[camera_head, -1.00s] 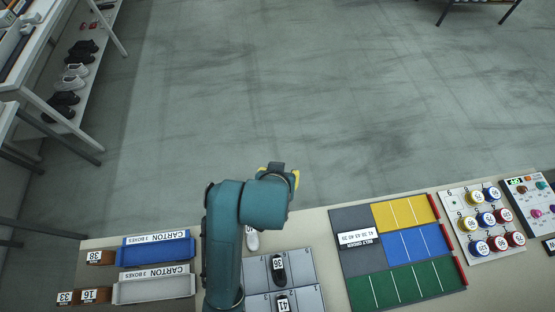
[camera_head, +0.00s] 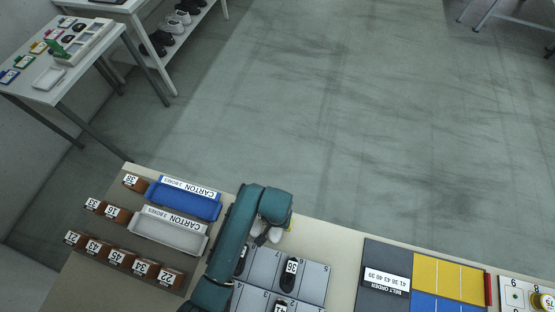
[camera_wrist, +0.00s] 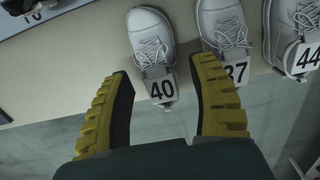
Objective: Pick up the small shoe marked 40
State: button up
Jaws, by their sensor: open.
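In the wrist view a small white laced shoe (camera_wrist: 149,38) with a tag reading 40 (camera_wrist: 161,91) stands at the edge of a beige surface. My gripper (camera_wrist: 163,68) is open and empty, its yellow ridged fingers on either side of the 40 tag. The left finger is left of the tag; the right finger reaches the tag of the white shoe marked 37 (camera_wrist: 222,25). I cannot tell whether the fingers touch anything. In the head view my arm hides most of the gripper, with white shoes (camera_head: 261,236) partly visible beside it.
A white shoe marked 44 (camera_wrist: 296,22) stands right of the 37 shoe. In the head view, a blue carton tray (camera_head: 186,202) and a grey one (camera_head: 168,235) lie left of my arm. A grey grid board (camera_head: 312,283) holds dark shoes; a belt-order board (camera_head: 372,302) is farther right.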

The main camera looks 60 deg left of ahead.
notch_tip(320, 180, down, 4)
jog(key=shift+d+f+b, duration=0.1)
jog(key=shift+d+b, duration=0.05)
jog(key=shift+b, duration=0.15)
jog(key=shift+c, duration=0.4)
jog(key=c, duration=0.9)
